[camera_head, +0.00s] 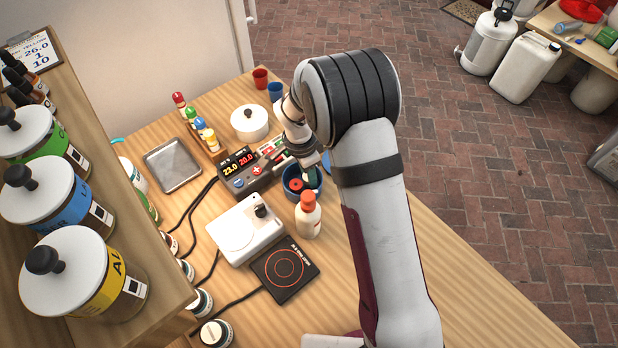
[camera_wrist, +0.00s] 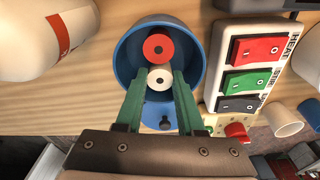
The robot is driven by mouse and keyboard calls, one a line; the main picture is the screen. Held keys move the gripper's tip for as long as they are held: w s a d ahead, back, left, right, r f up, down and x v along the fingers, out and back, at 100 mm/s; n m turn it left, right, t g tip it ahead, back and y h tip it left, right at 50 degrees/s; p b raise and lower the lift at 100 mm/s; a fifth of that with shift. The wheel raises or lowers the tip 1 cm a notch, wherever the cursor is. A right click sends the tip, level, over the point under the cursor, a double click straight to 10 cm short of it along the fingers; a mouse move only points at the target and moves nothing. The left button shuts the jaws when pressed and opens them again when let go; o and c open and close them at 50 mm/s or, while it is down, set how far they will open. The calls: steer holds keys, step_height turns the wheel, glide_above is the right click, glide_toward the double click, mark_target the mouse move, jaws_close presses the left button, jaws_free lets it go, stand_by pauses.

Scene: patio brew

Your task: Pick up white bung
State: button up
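The white bung (camera_wrist: 160,78) lies in a round blue bowl (camera_wrist: 127,62), just below a red bung (camera_wrist: 158,47) in the wrist view. My gripper (camera_wrist: 162,75) has two green fingers reaching down into the bowl. Its fingers are apart, with the tips on either side of the white bung; whether they touch it is not clear. In the head view my gripper reaches into the blue bowl (camera_head: 290,190) from above, and the red bung (camera_head: 295,184) shows there. The white bung cannot be made out in that view.
A white bottle with an orange cap (camera_head: 308,217) stands close beside the bowl. A switch panel (camera_wrist: 243,75) flanks its other side.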

jaws_close()
